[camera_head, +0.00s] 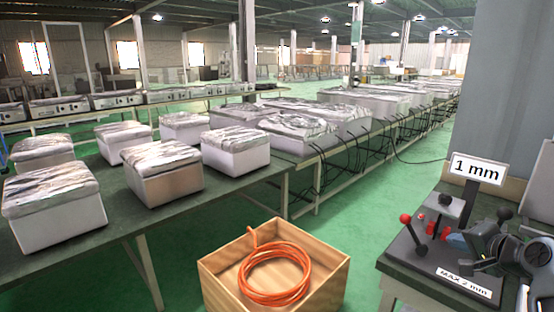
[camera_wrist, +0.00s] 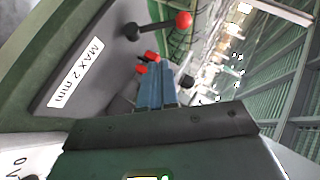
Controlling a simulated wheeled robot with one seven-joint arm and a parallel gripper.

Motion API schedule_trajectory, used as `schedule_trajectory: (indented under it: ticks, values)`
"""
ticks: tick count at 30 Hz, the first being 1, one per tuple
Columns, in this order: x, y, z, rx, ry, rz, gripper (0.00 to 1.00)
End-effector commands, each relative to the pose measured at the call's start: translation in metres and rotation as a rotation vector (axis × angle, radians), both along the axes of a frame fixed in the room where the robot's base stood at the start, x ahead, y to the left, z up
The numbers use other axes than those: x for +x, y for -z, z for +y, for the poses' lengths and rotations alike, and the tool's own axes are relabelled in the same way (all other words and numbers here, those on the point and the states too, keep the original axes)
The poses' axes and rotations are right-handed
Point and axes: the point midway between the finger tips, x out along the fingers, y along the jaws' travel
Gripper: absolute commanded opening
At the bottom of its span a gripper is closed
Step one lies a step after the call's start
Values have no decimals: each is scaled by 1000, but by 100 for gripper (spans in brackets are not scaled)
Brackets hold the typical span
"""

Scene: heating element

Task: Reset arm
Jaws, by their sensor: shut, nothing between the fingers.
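My gripper (camera_head: 449,239) is at the right in the head view, low over a dark bench machine (camera_head: 425,262) labelled "MAX 2 mm". Its blue fingers also show in the wrist view (camera_wrist: 152,72), closed together with nothing held. They point toward the machine's red parts (camera_wrist: 148,58); whether they touch is unclear. The machine has a lever with a red ball knob (camera_head: 406,219) and dark-knobbed levers. My arm hides part of the machine's right side.
A "1 mm" sign (camera_head: 478,170) stands behind the machine. A wooden box (camera_head: 226,288) holding an orange coil (camera_head: 270,285) is left of the machine's table. White covered units stand on a long table (camera_head: 75,268) at left. Green floor (camera_head: 355,235) lies open between.

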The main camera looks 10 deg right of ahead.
Motion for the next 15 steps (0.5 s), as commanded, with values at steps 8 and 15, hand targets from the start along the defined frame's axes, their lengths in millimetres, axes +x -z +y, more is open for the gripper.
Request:
schedule_trajectory:
  ticks: [8, 15]
  values:
    - [-75, 90, 68, -182, -30, 21, 0]
    - [-156, 131, 122, -363, -83, 20, 0]
